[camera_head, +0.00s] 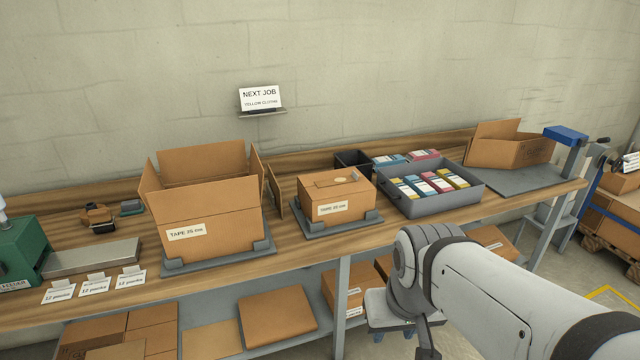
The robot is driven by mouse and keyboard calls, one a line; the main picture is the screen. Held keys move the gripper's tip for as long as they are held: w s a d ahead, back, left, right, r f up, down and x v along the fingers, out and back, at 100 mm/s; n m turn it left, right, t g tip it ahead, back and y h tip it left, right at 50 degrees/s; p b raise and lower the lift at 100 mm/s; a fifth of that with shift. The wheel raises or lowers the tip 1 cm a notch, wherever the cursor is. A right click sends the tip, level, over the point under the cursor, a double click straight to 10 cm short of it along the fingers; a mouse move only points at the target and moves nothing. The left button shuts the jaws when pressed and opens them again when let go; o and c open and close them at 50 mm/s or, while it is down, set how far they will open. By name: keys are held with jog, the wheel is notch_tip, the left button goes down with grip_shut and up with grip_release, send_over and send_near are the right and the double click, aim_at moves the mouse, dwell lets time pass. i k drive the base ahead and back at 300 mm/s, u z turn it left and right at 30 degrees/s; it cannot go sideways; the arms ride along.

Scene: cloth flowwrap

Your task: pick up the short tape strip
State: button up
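I cannot make out a short tape strip for certain in the head view. A closed cardboard box (336,205) labelled "TAPE 35 mm" or similar sits on a grey holder in the middle of the bench, with small light marks on its lid. An open cardboard box (210,225) with raised flaps and a similar label stands to its left. My arm comes in from the lower right, in front of the bench.
The wooden bench (300,257) also bears a green feeder (22,252), a metal plate (92,258), several white cards, a small brown device (97,214) and a grey tray (434,208) of coloured packs. An open box (512,150) lies at right. Boxes fill the lower shelf.

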aim_at(354, 177)
jog(key=u, duration=0.25)
jog(key=k, duration=0.35)
jog(key=u, duration=0.8)
jog(key=k, duration=1)
jog(key=u, duration=0.55)
jog(key=i, duration=1)
jog(key=z, duration=0.7)
jog(key=i, duration=1.45)
jog(key=z, duration=1.6)
jog(key=i, duration=0.85)
jog(key=z, duration=0.45)
jog(key=k, duration=0.85)
jog(key=z, duration=0.1)
